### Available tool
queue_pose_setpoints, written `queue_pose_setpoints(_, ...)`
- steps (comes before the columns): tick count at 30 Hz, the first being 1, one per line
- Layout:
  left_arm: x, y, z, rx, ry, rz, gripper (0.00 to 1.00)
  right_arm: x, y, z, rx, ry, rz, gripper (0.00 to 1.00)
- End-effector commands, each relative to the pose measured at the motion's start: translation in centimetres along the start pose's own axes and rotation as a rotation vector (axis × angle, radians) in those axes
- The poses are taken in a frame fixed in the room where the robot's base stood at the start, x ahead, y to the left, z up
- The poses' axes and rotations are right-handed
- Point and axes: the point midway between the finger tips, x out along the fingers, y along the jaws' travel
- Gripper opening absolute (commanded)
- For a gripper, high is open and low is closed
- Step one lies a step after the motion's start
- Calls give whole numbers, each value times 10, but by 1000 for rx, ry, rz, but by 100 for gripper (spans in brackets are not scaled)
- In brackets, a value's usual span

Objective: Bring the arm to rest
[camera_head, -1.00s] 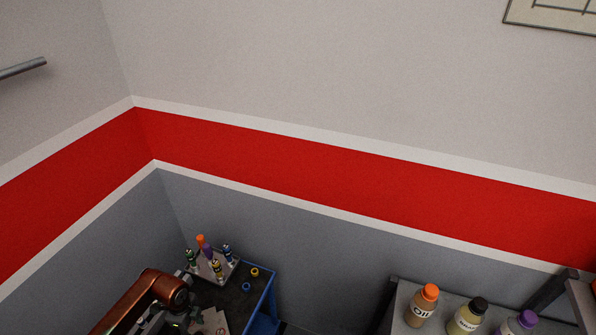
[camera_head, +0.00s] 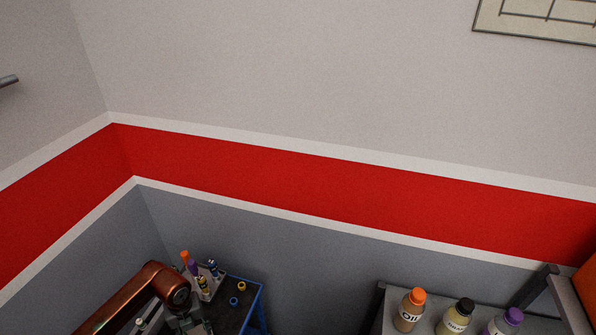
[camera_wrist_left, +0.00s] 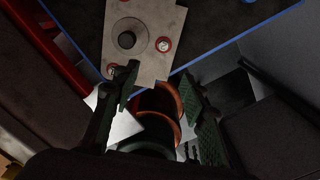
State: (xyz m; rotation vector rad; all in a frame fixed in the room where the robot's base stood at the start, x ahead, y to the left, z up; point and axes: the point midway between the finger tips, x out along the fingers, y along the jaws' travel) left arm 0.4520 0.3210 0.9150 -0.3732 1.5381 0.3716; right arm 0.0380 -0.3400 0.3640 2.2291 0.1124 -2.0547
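My left arm (camera_head: 130,297) is copper-coloured and comes in from the bottom left of the head view. Its wrist is over the near side of a dark, blue-edged table; the fingertips are not clear there. In the left wrist view my left gripper (camera_wrist_left: 158,80) has its two dark fingers spread apart. A dark cylindrical thing with orange rings (camera_wrist_left: 168,104) shows between and beyond the fingers; I cannot tell whether it touches them. A pale plate (camera_wrist_left: 153,22) with a dark round knob and red-rimmed round parts lies beyond the fingertips. My right gripper is not in view.
The blue-edged table (camera_head: 261,296) carries a holder with several coloured items (camera_head: 203,280) and small blue and yellow rings. At the right, a grey shelf (camera_head: 385,312) bears an orange-capped bottle (camera_head: 409,311), a black-capped one (camera_head: 455,317) and a purple-capped one (camera_head: 507,321).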

Motion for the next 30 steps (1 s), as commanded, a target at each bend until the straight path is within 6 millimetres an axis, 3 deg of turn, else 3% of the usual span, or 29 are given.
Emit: queue_pose_setpoints(30, -48, -54, -19, 1231, -1, 1, 40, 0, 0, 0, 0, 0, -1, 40)
